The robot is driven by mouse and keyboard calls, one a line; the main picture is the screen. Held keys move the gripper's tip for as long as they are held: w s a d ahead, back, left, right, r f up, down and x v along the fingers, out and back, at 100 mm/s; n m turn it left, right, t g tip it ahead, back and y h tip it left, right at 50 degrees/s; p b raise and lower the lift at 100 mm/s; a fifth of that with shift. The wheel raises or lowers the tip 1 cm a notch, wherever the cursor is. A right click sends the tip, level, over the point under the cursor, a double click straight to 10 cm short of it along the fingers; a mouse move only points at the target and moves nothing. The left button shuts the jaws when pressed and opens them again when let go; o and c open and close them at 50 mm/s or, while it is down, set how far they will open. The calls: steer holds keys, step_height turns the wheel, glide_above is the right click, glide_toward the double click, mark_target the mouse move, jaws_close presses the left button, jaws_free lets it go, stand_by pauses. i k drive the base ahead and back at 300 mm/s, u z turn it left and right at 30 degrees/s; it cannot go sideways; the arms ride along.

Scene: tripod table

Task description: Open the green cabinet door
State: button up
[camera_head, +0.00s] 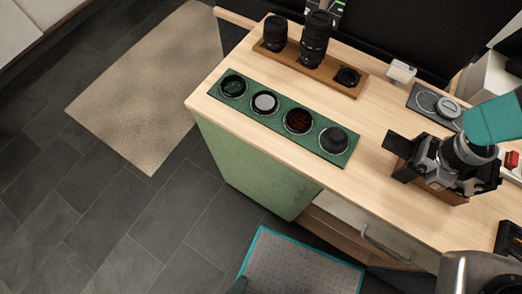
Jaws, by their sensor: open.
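The green cabinet door (245,165) is on the front of the wooden-topped counter, below its left part. It looks shut. My teal arm link partly covers the counter at the right.
A green tray (210,91) with several round items lies along the counter's front edge. Black lenses (315,40) stand on a wooden tray behind it. A pale drawer with a metal handle (385,247) is right of the door. Floor left of the cabinet is clear, with a beige rug (150,90).

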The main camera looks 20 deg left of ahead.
mark_target(282, 190)
steer(key=z, duration=0.15)
steer(key=k, duration=0.2)
steer(key=u, duration=1.35)
steer(key=k, duration=0.8)
steer(key=z, duration=0.85)
